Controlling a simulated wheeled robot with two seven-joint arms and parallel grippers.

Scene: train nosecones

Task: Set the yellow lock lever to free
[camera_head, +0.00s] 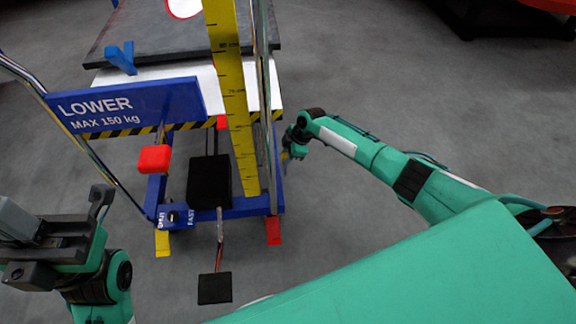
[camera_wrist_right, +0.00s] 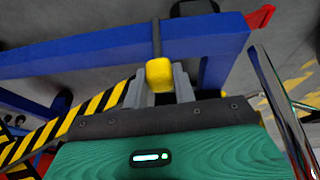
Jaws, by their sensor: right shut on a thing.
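The yellow lock lever (camera_wrist_right: 160,75) shows in the right wrist view as a yellow knob on a dark rod that crosses the blue frame beam. My right gripper (camera_wrist_right: 159,88) is shut on the knob, with a grey finger on either side of it. In the head view my right gripper (camera_head: 290,150) is at the right side of the blue lift frame, and the lever is mostly hidden there. My left gripper (camera_head: 40,240) is at the lower left, away from the lift. Its finger gap is not clear. The free and locked marks of the lever cannot be read.
A chrome handle (camera_wrist_right: 278,100) runs close to the right of my right gripper. Open floor lies right of the lift.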

